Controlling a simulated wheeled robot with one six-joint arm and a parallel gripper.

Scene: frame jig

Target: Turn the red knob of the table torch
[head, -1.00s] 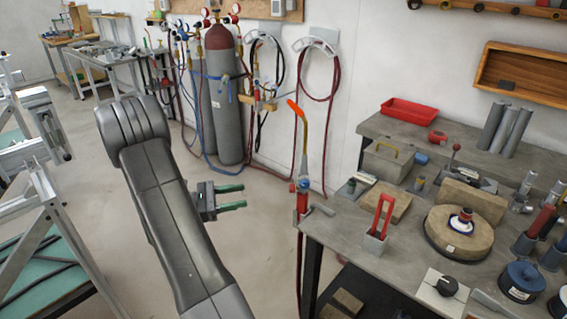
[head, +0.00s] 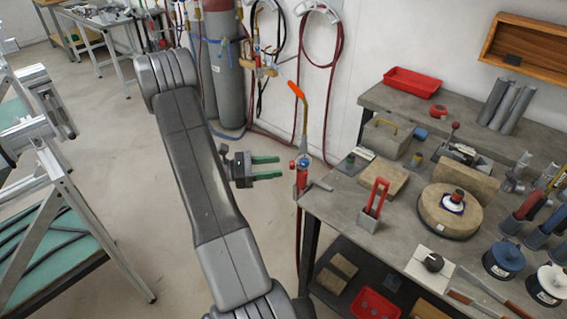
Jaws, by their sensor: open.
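The red knob (head: 292,165) looks like a small red spot beside a blue one, too small to make out clearly. My gripper (head: 281,167) has green fingers, is open and empty, and points right at the torch's valve height in the picture.
Gas cylinders (head: 221,70) and hoses stand behind. A metal frame (head: 75,195) is at left.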

